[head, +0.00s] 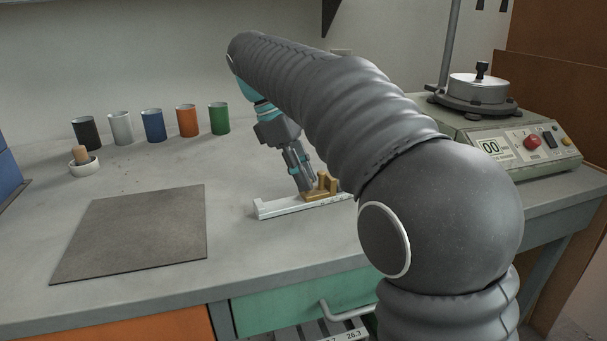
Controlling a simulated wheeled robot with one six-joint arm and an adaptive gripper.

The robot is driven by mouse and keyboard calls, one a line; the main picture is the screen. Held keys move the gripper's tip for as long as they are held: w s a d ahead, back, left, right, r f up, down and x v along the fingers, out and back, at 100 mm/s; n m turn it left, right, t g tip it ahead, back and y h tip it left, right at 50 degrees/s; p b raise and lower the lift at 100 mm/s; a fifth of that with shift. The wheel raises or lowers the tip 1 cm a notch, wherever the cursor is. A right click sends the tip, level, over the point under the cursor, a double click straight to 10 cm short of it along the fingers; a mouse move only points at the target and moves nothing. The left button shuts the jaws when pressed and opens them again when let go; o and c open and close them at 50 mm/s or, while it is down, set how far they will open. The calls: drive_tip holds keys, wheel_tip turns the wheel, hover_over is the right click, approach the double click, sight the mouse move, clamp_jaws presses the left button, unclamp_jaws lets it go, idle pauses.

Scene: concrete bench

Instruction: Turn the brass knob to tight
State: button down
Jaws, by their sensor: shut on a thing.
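A pale, flat fixture (281,207) lies on the grey bench near its front edge, partly hidden on the right by my own arm. Brass-coloured parts (323,196) sit on its right portion, with a small upright piece beside my fingers. My gripper (306,187) reaches down from the upper left, tilted, with its fingertips at the brass parts. It is shut on the brass knob, which the fingers mostly hide. The knob's angle and any tight mark are too small to read.
A dark square mat (135,235) lies to the left. Several coloured cups (153,124) stand in a row at the back, with a small white dish (84,166) before them. A green-grey machine (510,142) with a red button stands right. Bench between mat and fixture is clear.

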drive_tip(key=shift+m, duration=0.3)
drive_tip(key=c, duration=1.1)
unclamp_jaws()
